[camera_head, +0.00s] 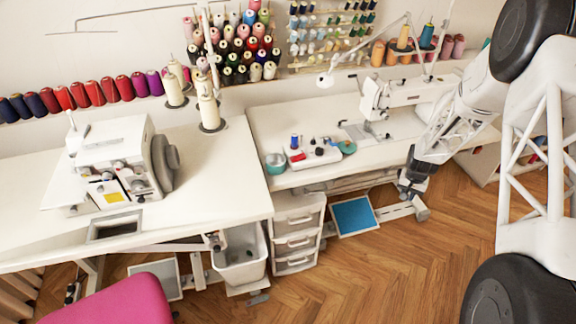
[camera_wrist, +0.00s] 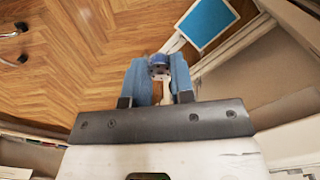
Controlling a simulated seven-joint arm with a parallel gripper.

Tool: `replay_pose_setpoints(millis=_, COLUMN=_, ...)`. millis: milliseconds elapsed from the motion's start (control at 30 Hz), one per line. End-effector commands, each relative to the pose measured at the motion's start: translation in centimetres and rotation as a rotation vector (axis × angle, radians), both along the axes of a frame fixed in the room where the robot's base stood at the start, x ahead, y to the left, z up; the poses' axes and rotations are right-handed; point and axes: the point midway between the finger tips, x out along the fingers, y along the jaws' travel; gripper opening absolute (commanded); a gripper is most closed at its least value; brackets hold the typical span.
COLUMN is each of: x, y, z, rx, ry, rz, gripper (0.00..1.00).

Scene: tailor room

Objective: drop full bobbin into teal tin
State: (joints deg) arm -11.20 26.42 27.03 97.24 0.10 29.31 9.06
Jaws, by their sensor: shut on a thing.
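My gripper (camera_head: 408,188) hangs off the front edge of the sewing table, above the floor and to the right of the teal tin. In the wrist view, my gripper (camera_wrist: 160,74) is shut on a small bobbin (camera_wrist: 159,63) with blue thread and a dark, holed end, held between the blue fingertips. I cannot make out the bobbin in the head view. The teal tin (camera_head: 275,162) stands upright on the left front part of the sewing table, with its open top showing. The wrist view does not show the tin.
Beside the tin is a white tray (camera_head: 318,158) with a blue spool (camera_head: 294,142) and small items. The sewing machine (camera_head: 372,102) stands further back. White drawers (camera_head: 297,222) and a blue panel (camera_head: 353,215) are below the table. Open floor lies in front.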

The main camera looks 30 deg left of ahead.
Motion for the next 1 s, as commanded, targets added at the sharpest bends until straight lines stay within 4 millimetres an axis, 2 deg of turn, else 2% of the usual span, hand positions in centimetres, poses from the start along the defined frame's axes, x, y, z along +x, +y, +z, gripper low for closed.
replay_pose_setpoints(millis=33, x=-0.1, y=1.7, z=1.3, rx=0.001, ry=-0.003, rz=0.007, gripper=0.01)
replay_pose_setpoints(millis=100, x=-0.3, y=3.6, z=2.7, rx=0.001, ry=-0.003, rz=0.010, gripper=0.01)
replay_pose_setpoints(millis=500, x=-3.0, y=14.5, z=10.7, rx=0.001, ry=-0.002, rz=0.022, gripper=0.01)
replay_pose_setpoints(millis=733, x=-5.3, y=20.6, z=14.5, rx=0.001, ry=-0.002, rz=0.022, gripper=0.01)
replay_pose_setpoints(millis=1000, x=-8.2, y=27.0, z=17.3, rx=0.000, ry=-0.001, rz=0.014, gripper=0.01)
